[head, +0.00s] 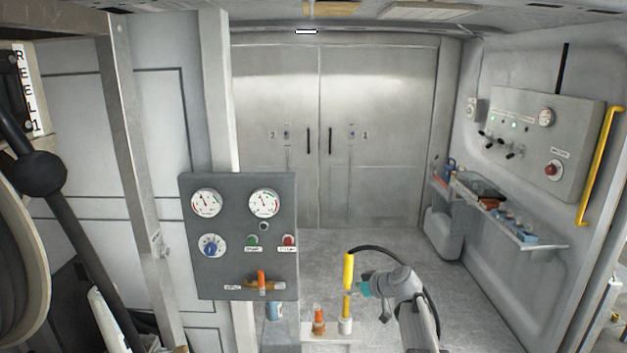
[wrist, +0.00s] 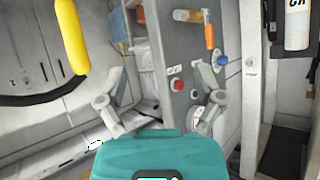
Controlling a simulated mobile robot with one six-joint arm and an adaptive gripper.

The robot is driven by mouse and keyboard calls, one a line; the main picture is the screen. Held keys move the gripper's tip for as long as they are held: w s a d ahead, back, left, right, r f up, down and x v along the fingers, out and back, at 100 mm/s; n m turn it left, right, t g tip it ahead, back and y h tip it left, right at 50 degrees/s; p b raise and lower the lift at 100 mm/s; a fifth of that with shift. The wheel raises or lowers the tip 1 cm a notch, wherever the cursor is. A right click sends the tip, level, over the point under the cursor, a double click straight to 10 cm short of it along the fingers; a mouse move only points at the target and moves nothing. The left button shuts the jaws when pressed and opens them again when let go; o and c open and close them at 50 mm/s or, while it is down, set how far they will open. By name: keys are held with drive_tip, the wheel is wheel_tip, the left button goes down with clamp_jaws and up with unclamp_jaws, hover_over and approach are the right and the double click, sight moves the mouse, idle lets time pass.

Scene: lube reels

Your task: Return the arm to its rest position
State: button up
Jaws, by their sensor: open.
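My arm rises from the bottom of the head view, its grey wrist (head: 400,285) and teal gripper body (head: 367,290) beside an upright yellow cylinder (head: 348,271) with a black hose. In the wrist view my gripper (wrist: 160,103) has its two grey fingers spread wide above the teal body, with nothing held between them. The yellow cylinder also shows at the upper left of the wrist view (wrist: 70,35), outside the fingers. In the head view the fingertips are too small to make out.
A grey control panel (head: 238,185) with gauges, buttons and an orange lever (head: 262,280) stands left of my gripper. A small stand (head: 318,338) holds an orange-topped item. A wall shelf (head: 530,242) is at right. Open floor (head: 330,250) lies before the closed doors.

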drive_tip(key=s+d+f+m+g+h, duration=0.1)
drive_tip(key=s+f+m+g+h, duration=0.1)
drive_tip(key=s, duration=0.6)
drive_tip(key=s+d+f+m+g+h, duration=0.2)
drive_tip(key=s+f+m+g+h, duration=0.1)
drive_tip(key=s, duration=0.5)
drive_tip(key=s+d+f+m+g+h, duration=0.2)
drive_tip(key=s+f+m+h, duration=0.1)
drive_tip(key=s, duration=0.5)
drive_tip(key=shift+s+d+f+h, duration=0.2)
drive_tip(key=shift+d+f+h, duration=0.1)
drive_tip(key=shift+h, duration=0.1)
